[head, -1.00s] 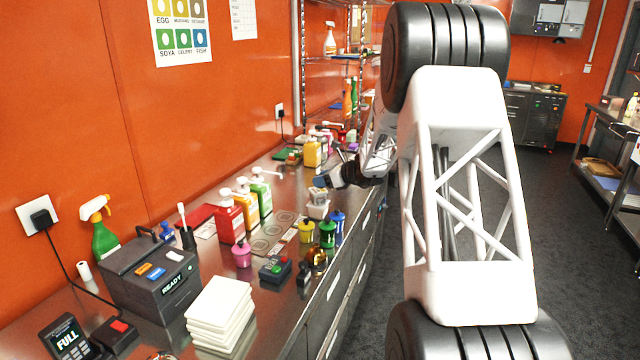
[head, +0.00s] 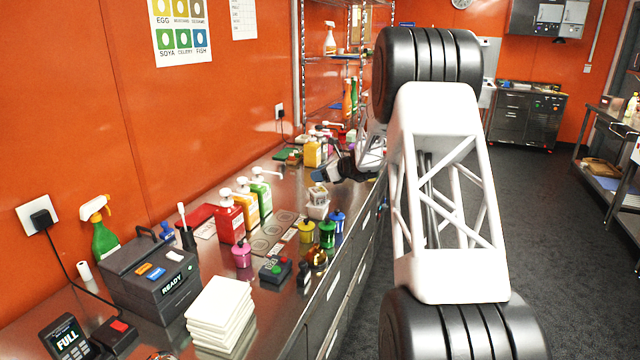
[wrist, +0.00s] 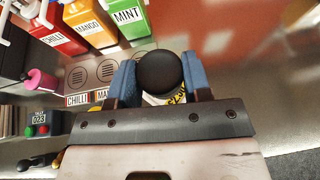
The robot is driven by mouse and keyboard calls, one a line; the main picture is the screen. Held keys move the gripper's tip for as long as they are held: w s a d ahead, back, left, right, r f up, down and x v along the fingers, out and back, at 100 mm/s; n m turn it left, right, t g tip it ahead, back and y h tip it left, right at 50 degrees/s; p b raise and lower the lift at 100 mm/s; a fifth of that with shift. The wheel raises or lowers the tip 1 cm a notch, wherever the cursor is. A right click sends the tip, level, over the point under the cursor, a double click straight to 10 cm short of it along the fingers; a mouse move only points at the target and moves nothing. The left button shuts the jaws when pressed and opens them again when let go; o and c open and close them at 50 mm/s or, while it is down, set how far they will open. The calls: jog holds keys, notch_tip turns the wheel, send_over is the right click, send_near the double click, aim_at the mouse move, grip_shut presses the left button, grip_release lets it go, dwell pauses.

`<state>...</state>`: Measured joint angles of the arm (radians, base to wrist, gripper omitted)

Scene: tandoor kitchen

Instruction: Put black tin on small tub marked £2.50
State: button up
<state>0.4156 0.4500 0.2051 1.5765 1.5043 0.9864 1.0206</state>
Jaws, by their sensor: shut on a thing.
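My gripper (wrist: 159,82) is shut on the black tin (wrist: 158,72), whose round dark top shows between the blue fingertips in the wrist view. A white and yellow patterned patch shows just below that top; I cannot tell whether it belongs to the tin or to something under it. In the head view my gripper (head: 324,173) is over the far part of the counter, just above and behind a small pale tub (head: 318,210). The tin is not clear there, and no £2.50 mark is readable.
Chilli (head: 230,220), mango (head: 260,203) and mint (head: 261,190) pump bottles stand left of the tub. Yellow (head: 306,232), green (head: 327,235) and blue (head: 337,220) small containers stand close in front. A pink bottle (head: 241,253) and printed counter rings (head: 266,245) are nearby.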

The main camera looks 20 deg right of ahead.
jog(key=shift+f, duration=1.7)
jog(key=shift+f, duration=0.15)
jog(key=o, duration=0.9)
jog(key=shift+o, duration=0.2)
jog(key=shift+s+d+r, duration=0.1)
jog(key=shift+r, duration=0.1)
jog(key=v, duration=1.1)
jog(key=shift+s+d+r, duration=0.2)
jog(key=shift+s, duration=0.05)
jog(key=shift+a, duration=0.1)
